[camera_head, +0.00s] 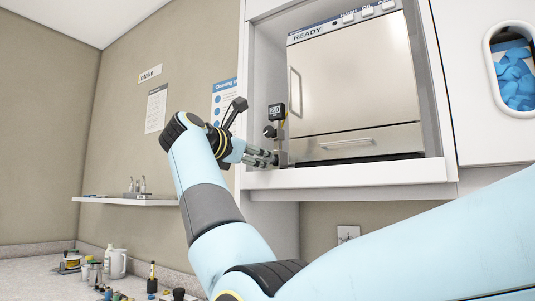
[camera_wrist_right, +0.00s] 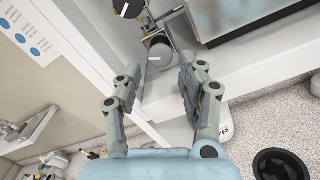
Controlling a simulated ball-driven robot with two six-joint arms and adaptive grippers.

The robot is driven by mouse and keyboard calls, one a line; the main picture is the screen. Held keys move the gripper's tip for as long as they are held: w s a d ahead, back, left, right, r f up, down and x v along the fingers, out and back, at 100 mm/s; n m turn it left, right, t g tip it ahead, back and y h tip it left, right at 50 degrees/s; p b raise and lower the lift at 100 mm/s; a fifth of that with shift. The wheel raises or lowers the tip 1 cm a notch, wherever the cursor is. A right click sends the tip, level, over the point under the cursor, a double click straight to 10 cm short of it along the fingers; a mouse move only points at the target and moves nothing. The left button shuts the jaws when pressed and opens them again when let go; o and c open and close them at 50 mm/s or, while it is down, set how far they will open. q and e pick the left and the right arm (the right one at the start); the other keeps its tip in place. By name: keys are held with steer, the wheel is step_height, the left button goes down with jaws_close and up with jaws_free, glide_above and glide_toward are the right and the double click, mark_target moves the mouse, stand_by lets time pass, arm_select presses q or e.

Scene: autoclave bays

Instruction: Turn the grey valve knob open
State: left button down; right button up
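The grey valve knob (camera_wrist_right: 160,54) shows in the right wrist view as a round grey cap with a pale pointer line, low on a valve fitting beside the autoclave. In the head view the grey fitting (camera_head: 282,158) stands at the left edge of the bay, partly behind my fingers. My right gripper (camera_wrist_right: 160,76) is open, with one finger on each side of the knob's line. The knob sits just beyond or between the fingertips; I cannot tell whether they touch it. My left gripper is in neither view.
A black knob (camera_head: 269,131) and a display reading 2.0 (camera_head: 277,111) sit above the grey fitting. The autoclave (camera_head: 355,85) stands right of it on a white shelf (camera_head: 350,174). A cabinet side wall (camera_head: 246,100) is close on the left.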

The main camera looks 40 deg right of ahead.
steer(key=p+x, duration=0.1)
steer(key=x, duration=0.3)
steer(key=shift+d, duration=0.1)
steer(key=shift+w+d, duration=0.1)
steer(key=shift+d, duration=0.25)
steer(key=shift+c, duration=0.4)
jaws_close()
steer(key=n+p, duration=0.1)
steer(key=n, duration=0.4)
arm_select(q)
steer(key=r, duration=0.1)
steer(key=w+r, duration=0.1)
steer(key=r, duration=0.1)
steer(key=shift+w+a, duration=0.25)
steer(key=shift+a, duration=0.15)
arm_select(e)
steer(key=shift+o, duration=0.4)
jaws_free()
